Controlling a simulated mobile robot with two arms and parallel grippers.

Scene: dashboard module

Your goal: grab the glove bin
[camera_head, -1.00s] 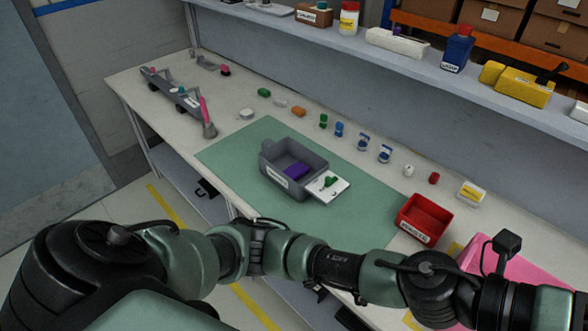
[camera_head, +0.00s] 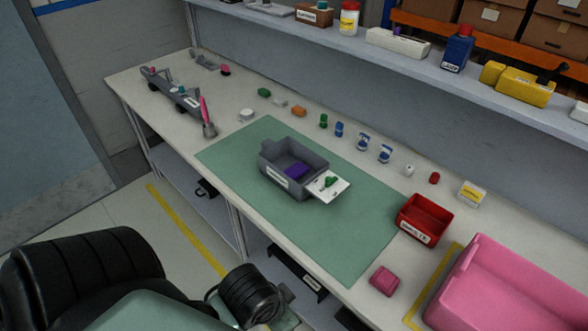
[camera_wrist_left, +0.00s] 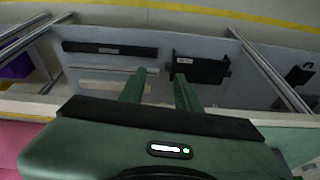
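A grey bin (camera_head: 292,160) with a white label stands on the green mat (camera_head: 235,155). A purple item (camera_head: 297,171) lies in it, and a white card (camera_head: 329,187) with a green shape sits at its right side. A large pink bin (camera_head: 505,285) stands at the bench's right end. A small red bin (camera_head: 424,217) has a label too small to read. I cannot tell which is the glove bin. My left gripper (camera_wrist_left: 160,82) shows in the left wrist view, fingers apart and empty, with the under-bench area beyond. My right gripper is not in view.
Several small coloured parts line the bench behind the mat. A pink block (camera_head: 385,280) lies near the front edge. A shelf (camera_head: 400,60) with bottles and boxes runs above.

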